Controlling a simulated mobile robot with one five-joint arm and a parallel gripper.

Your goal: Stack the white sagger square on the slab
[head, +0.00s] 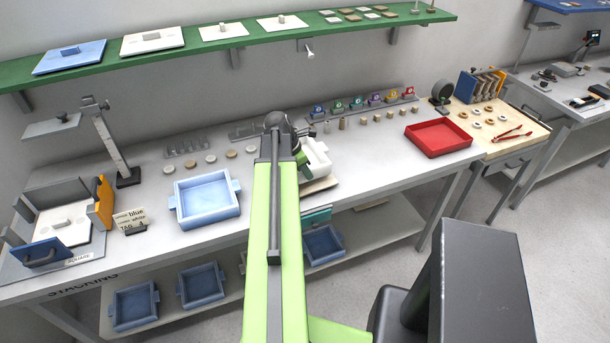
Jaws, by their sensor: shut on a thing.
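The white sagger (317,160) is an open square tray near the middle of the bench, partly hidden behind my arm. My gripper (303,154) is shut on its left side; the fingertips are mostly hidden. A beige board (320,184) shows just below the sagger; I cannot tell whether they touch. A white slab (72,233) with a small raised block lies in the fixture at the bench's left end, beside a "SQUARE" label. A blue sagger (207,199) with side handles sits on the bench between that fixture and my arm.
The fixture has a grey back wall, an orange side plate (103,202) and a blue front plate (47,252). A card (130,217) reading blue and white and a height gauge (113,145) stand near it. A red tray (438,137) is at right. A green shelf (255,42) hangs above.

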